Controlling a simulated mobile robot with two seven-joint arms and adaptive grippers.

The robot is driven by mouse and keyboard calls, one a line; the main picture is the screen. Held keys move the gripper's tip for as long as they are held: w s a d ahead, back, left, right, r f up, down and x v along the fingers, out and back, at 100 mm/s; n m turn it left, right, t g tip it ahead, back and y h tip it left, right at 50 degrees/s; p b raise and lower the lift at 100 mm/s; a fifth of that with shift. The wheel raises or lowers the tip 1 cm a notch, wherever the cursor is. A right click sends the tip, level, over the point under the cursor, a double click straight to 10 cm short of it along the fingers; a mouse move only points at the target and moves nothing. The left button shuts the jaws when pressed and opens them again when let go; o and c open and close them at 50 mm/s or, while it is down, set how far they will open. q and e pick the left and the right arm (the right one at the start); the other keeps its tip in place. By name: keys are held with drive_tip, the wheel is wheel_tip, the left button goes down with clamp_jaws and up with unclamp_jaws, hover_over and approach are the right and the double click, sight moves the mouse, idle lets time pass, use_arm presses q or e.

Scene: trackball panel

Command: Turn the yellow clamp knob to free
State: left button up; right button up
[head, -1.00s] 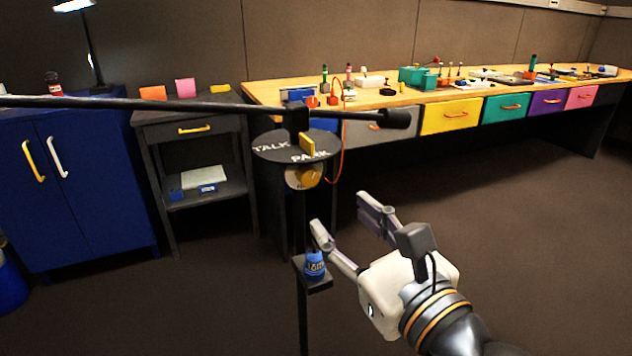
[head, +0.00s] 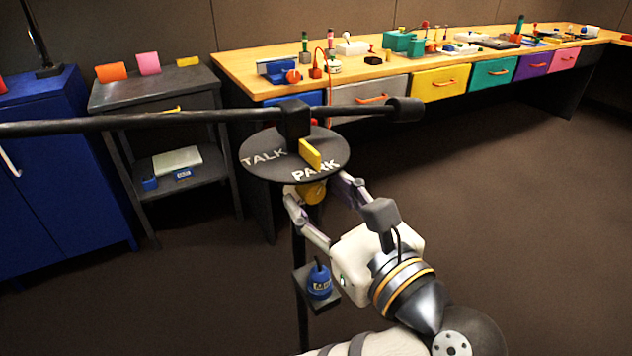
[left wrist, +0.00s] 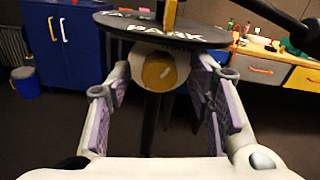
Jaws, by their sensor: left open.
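The round yellow clamp knob (head: 314,192) sits under the dark disc (head: 262,171) marked TALK and PARK, on an upright black stand. In the left wrist view the knob (left wrist: 158,71) faces me on a pale round plate. My left gripper (head: 319,190) is open, with one finger to each side of the knob. In the left wrist view its fingers (left wrist: 160,80) show gaps on both sides of the knob, with no contact visible. The disc partly hides the knob and fingertips in the head view. My right gripper is not in view.
A yellow lever (head: 311,154) stands on the disc near PARK. A long black boom (head: 150,122) crosses above it. A small shelf on the stand holds a blue weight-like object (head: 319,283) below my gripper. A wooden bench (head: 245,68) and grey cart (head: 150,93) stand behind.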

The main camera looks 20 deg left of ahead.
use_arm(q)
drive_tip(key=shift+s, duration=0.1)
clamp_jaws()
drive_tip(key=shift+m, duration=0.3)
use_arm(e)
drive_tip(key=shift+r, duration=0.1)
use_arm(q)
drive_tip(key=m+p, duration=0.1)
drive_tip(key=m, duration=0.2)
drive_tip(key=shift+r, duration=0.2)
drive_tip(key=shift+m+p, duration=0.75)
drive_tip(key=shift+m, duration=0.95)
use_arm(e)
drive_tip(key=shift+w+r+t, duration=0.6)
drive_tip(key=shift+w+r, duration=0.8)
use_arm(q)
drive_tip(key=shift+f, duration=0.1)
